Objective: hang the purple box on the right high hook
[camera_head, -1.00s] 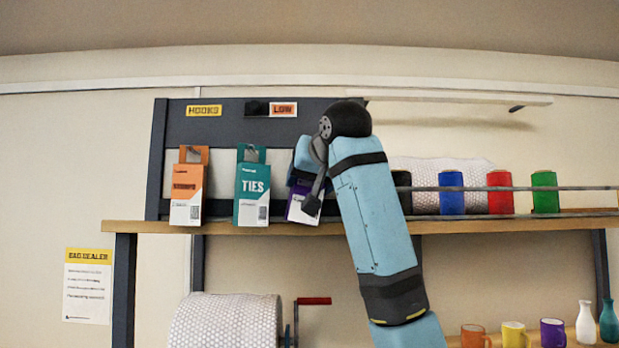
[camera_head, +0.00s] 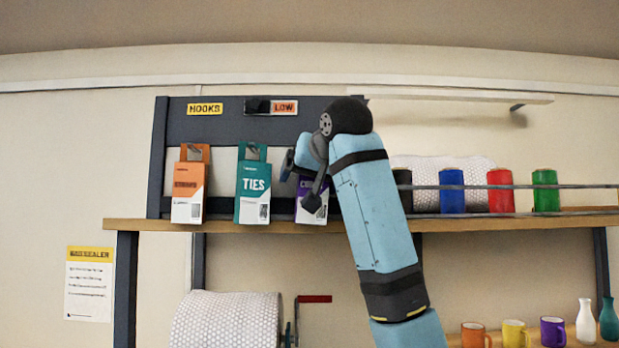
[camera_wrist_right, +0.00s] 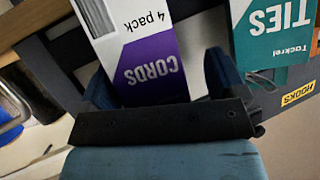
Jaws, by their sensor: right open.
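The purple box (camera_head: 304,187), purple and white and lettered CORDS, is upright just above the wooden shelf edge, right of the teal box, and partly hidden by my right arm. My right gripper (camera_head: 302,176) is at the box's upper part. In the right wrist view the purple box (camera_wrist_right: 155,66) appears upside down between the two spread fingers of my open right gripper (camera_wrist_right: 160,82). No grip on it shows. The hooks cannot be made out; a dark backboard (camera_head: 225,130) carries a HOOKS label and a LOW label. My left gripper is out of view.
An orange box (camera_head: 188,190) and a teal TIES box (camera_head: 252,195) are close by on the left. A rail and several coloured cylinders, including a blue one (camera_head: 452,190), are right of my arm. A white roll (camera_head: 225,322) is below the shelf.

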